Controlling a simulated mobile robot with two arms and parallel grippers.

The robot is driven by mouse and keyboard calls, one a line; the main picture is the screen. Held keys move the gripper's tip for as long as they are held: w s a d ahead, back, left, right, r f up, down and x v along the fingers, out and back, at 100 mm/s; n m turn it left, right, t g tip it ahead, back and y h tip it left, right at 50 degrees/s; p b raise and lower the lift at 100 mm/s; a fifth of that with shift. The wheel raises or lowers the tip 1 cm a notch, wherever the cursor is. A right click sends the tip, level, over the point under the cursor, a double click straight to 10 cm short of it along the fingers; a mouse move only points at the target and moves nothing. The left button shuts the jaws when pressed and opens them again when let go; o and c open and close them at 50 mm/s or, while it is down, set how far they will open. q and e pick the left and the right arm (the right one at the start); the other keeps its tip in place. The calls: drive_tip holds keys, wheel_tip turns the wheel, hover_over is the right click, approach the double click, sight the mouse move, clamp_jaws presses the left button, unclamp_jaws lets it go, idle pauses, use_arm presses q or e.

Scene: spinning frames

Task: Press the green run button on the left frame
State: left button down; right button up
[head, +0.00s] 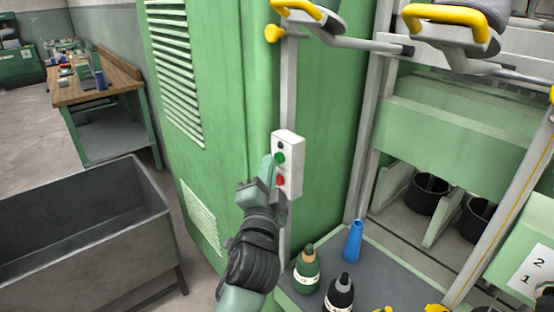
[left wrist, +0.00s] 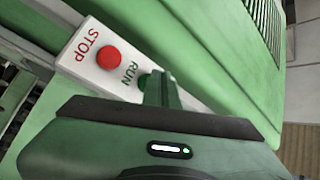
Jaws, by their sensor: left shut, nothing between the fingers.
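The green run button (head: 280,158) is on a white control box (head: 291,179) fixed to a grey post of the green frame, above a red stop button (head: 280,181). My left gripper (head: 267,168) is shut and empty, with its fingertips just left of the run button. In the left wrist view the shut fingers (left wrist: 161,90) overlap the green button (left wrist: 144,80), which shows only in part beside the word RUN. The red button (left wrist: 108,57) is clear there, next to the word STOP. I cannot tell whether the fingertips touch the run button. My right gripper is not in view.
An empty grey bin (head: 85,200) stands at left. A wooden workbench (head: 95,85) is behind it. Yellow-handled levers (head: 300,10) jut out above.

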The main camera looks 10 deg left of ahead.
use_arm(q)
drive_tip(key=shift+w+d, duration=0.15)
drive_tip(key=shift+w, duration=0.1)
drive_tip(key=shift+s, duration=0.15)
idle(0.5)
drive_tip(key=shift+s+a+p, duration=0.3)
drive_tip(key=shift+s+a, duration=0.2)
drive_tip(key=shift+s, duration=0.1)
drive_tip(key=s+a, duration=0.1)
drive_tip(key=s, duration=0.1)
drive_tip(key=s+a+p, duration=0.1)
drive_tip(key=s+a, duration=0.1)
drive_tip(key=shift+p, duration=0.3)
idle(0.5)
